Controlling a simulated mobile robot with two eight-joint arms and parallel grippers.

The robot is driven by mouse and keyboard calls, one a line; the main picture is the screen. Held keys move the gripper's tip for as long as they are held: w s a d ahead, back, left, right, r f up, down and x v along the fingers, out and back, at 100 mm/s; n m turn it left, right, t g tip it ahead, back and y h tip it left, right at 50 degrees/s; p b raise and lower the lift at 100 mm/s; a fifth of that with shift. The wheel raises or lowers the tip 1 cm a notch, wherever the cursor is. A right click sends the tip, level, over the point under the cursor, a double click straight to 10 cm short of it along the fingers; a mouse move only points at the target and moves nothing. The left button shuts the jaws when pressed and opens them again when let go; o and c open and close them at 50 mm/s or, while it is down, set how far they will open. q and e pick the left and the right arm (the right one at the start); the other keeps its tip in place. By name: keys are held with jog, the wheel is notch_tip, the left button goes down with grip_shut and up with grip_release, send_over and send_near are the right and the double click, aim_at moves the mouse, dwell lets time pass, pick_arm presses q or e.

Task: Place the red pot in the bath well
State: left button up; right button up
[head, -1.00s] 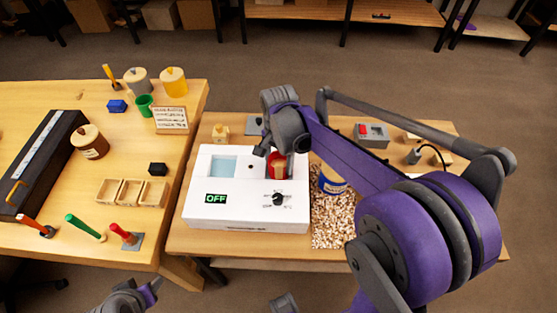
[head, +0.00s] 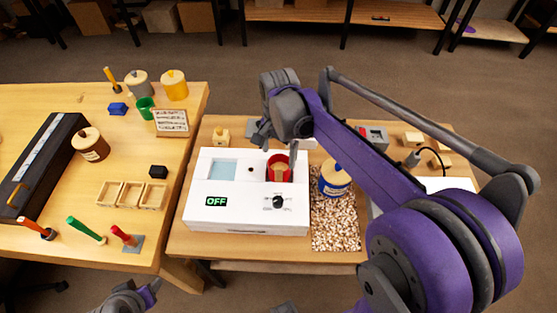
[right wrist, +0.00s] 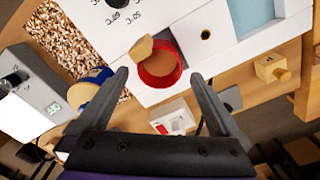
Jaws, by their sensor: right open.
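The red pot (head: 270,172) sits in the right-hand opening of the white bath box (head: 215,222), with its rim showing above the top. The right wrist view shows the red pot (right wrist: 152,77) upright, brown inside, with a tan wooden piece at its rim. I cannot see how deep it sits. My right gripper (head: 277,143) is open and empty, just above and behind the pot; in the right wrist view its fingers (right wrist: 159,76) stand apart with the pot beyond them. My left gripper (head: 147,293) shows only partly at the bottom edge, away from the box.
The box has a light blue square (head: 222,169), an OFF display (head: 216,201) and a black knob (head: 278,201). A blue-and-tan jar (head: 334,180) stands close right, by a chip-covered patch (head: 335,225). The left bench (head: 60,100) holds pots, tools and a wooden tray (head: 132,195).

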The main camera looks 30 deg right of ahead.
notch_tip(320, 180, up, 7)
jog(key=s+a+f+n+t, duration=0.1)
jog(key=s+a+f+n, duration=0.1)
jog(key=s+f+n, duration=0.1)
jog(key=s+a+f+n+t, duration=0.2)
jog(key=s+f+n, duration=0.1)
jog(key=s+n, duration=0.2)
jog(key=s+a+f+n+t, duration=0.2)
jog(key=s+f+n, duration=0.2)
jog(key=s, duration=0.3)
jog(key=shift+a+n, duration=0.25)
jog(key=shift+n, duration=0.15)
jog(key=shift+s+a+f+n, duration=0.15)
jog(key=shift+s+f+n, duration=0.1)
jog(key=shift+f+n, duration=0.15)
dwell(0.8)
